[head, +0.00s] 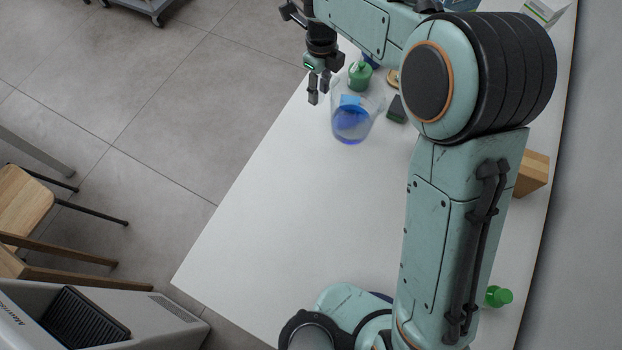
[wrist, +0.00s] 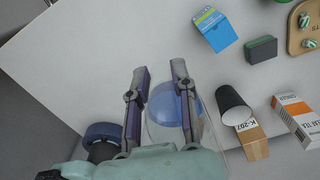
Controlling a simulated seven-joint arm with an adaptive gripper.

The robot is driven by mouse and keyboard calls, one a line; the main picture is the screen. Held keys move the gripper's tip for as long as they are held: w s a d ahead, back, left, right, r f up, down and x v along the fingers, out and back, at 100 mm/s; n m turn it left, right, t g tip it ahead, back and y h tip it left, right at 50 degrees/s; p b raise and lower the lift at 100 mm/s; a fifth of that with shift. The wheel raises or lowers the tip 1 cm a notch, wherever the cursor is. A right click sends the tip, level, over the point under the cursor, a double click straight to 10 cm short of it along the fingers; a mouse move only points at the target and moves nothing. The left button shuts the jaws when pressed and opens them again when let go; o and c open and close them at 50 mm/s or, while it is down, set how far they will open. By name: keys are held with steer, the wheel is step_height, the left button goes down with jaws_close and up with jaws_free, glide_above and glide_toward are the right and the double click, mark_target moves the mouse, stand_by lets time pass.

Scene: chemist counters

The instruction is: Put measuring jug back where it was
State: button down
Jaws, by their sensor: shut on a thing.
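The measuring jug (head: 353,128) is a clear vessel with blue in its lower part, near the left edge of the white counter in the head view. It also shows in the wrist view (wrist: 175,108), beside and partly behind the fingers. My gripper (head: 318,93) is at the jug's left side in the head view. In the wrist view the two fingers of my gripper (wrist: 160,75) are spaced apart, shut on the jug. The exact contact is hard to see, and I cannot tell whether the jug's base touches the counter.
A blue carton (wrist: 217,32), a green-and-black sponge (wrist: 261,50) and a wooden board (wrist: 297,42) lie near the jug. A black cup (wrist: 231,104) and an orange-white box (wrist: 298,122) are to its right. The near counter (head: 300,220) is clear.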

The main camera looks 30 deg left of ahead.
steer(key=s+d+f+n, duration=0.1)
steer(key=s+d, duration=0.3)
steer(key=s, duration=0.5)
steer(key=s+d+n, duration=0.1)
steer(key=s+d, duration=0.2)
steer(key=s, duration=0.6)
steer(key=w+a+f, duration=0.2)
steer(key=a+f, duration=0.1)
steer(key=w+a+f, duration=0.3)
steer(key=a, duration=0.1)
steer(key=w+a+f, duration=0.2)
steer(key=a+f, duration=0.1)
steer(key=shift+w+a+f, duration=0.15)
steer(key=shift+f, duration=0.2)
steer(key=shift+w+a+f, duration=0.1)
steer(key=shift+a+f, duration=0.05)
steer(key=shift+f, duration=0.8)
steer(key=shift+w+a+f, duration=0.1)
steer(key=shift+f, duration=0.8)
steer(key=shift+f, duration=0.1)
steer(key=c, duration=0.9)
jaws_free()
